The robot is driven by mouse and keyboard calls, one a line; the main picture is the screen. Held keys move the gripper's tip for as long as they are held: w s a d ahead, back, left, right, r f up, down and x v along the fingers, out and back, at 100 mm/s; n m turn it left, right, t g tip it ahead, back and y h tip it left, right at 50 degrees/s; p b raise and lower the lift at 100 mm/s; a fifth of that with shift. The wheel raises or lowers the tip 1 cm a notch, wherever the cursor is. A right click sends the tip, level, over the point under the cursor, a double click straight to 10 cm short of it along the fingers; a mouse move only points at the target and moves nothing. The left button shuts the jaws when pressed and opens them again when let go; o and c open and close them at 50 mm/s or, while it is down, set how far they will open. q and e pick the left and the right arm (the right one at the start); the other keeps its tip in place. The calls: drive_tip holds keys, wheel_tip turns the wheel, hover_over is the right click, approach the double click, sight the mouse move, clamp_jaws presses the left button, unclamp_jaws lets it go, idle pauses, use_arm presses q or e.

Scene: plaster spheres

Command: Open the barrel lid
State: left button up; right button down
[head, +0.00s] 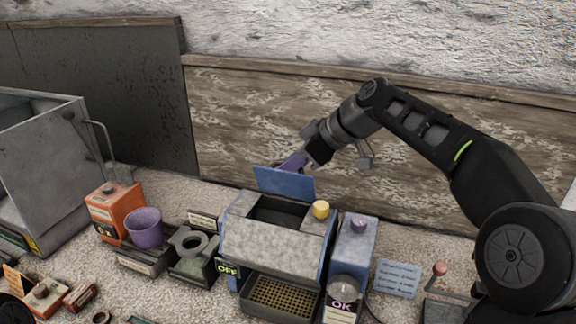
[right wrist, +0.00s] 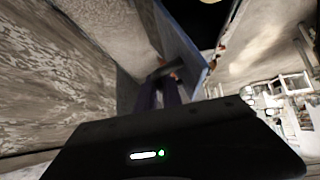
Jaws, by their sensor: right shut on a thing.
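The grey-and-blue barrel machine (head: 268,240) stands on the counter, its dark top opening (head: 275,213) uncovered. Its blue lid (head: 284,185) stands raised, nearly upright, at the back of the opening. My right gripper (head: 290,163) reaches in from behind the lid, with purple fingers at its upper edge. In the right wrist view the fingers (right wrist: 160,92) are shut on a dark handle (right wrist: 166,71) beside the lid's blue panel (right wrist: 183,42). The exact grip is partly hidden by the lid in the head view. My left gripper does not show.
A yellow knob (head: 321,209) sits on the machine's right top. A blue unit (head: 355,245) stands close to its right, and a perforated tray (head: 283,297) lies in front. A purple cup (head: 144,227) and an orange box (head: 113,208) stand left. A wooden board (head: 240,120) rises behind.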

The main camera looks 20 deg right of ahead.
drive_tip(key=shift+f, duration=0.1)
drive_tip(key=c, duration=1.8)
unclamp_jaws()
drive_tip(key=shift+o, duration=0.2)
drive_tip(key=v, duration=0.6)
drive_tip(key=s+p+v, duration=0.1)
drive_tip(key=v, duration=0.2)
drive_tip(key=shift+s+a+f, duration=0.1)
drive_tip(key=shift+a+f, duration=0.05)
drive_tip(key=shift+a, duration=0.25)
drive_tip(key=shift+f, duration=0.1)
